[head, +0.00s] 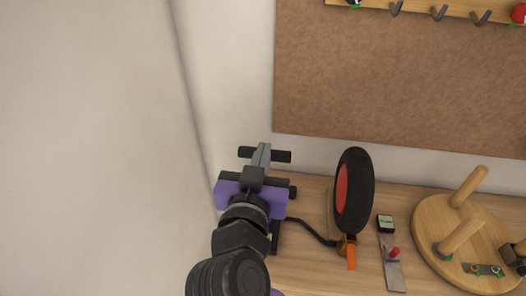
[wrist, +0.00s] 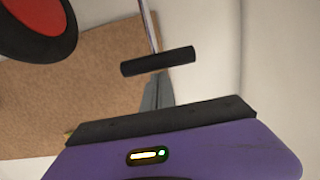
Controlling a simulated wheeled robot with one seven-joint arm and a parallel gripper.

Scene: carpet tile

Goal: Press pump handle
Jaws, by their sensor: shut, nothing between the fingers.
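The pump handle (head: 281,156) is a black crossbar, seen in the head view beyond my arm, by the wall corner. In the wrist view the handle (wrist: 178,58) sits on a thin metal rod. My gripper (head: 264,149) is purple and black with grey fingers; they are shut together with nothing between them. In the head view the fingers cross the middle of the crossbar. In the wrist view my gripper (wrist: 160,80) has its fingertips at the bar, partly hidden by it; whether they touch, I cannot tell. My arm hides most of the pump body.
A black hose (head: 310,230) runs to an orange stand below a black wheel with a red hub (head: 341,190), right of the pump. Farther right are a small metal plate with a red knob (head: 393,252) and a round wooden board with pegs (head: 433,229). A white wall stands close on the left.

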